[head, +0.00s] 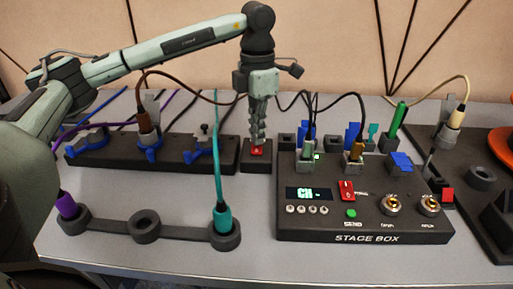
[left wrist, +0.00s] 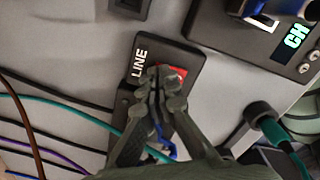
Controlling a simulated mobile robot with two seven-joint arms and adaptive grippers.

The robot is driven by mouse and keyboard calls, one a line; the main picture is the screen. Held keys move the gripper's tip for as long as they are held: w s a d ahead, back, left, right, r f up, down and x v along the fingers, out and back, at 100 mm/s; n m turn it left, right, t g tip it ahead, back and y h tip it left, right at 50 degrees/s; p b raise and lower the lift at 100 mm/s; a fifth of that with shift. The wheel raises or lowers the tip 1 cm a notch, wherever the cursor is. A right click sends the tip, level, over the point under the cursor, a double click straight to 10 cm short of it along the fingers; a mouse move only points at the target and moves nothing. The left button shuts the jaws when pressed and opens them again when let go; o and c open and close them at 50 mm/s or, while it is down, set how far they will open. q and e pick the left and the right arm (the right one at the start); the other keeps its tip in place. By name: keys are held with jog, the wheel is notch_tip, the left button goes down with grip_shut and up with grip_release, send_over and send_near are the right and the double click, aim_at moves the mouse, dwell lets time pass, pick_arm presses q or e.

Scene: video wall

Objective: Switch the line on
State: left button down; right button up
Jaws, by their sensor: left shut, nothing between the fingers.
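The line switch is a small dark box (left wrist: 142,50) labelled LINE with a red rocker (head: 257,150). In the head view it stands between the long dark connector strip and the stage box. My left gripper (head: 257,138) is shut and empty, pointing down at the red rocker. In the left wrist view the gripper's fingertips (left wrist: 160,78) cover much of the rocker; I cannot tell whether they touch it. The rocker's position is hidden. The stage box (head: 365,236) shows a lit display (head: 308,194) reading "CH-" and a green light. My right gripper is not in view.
The connector strip (head: 88,158) with blue clamps lies left of the switch. A teal plug (head: 226,222) and a purple plug (head: 68,206) stand in a ring holder (head: 185,231) in front. Several plugs and cables crowd the stage box's back. The table front is clear.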

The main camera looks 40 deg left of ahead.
pick_arm(q)
jog(key=shift+f, duration=0.2)
jog(key=shift+r+p, duration=2.5)
jog(key=shift+r, duration=1.1)
jog(key=shift+s+f, duration=0.1)
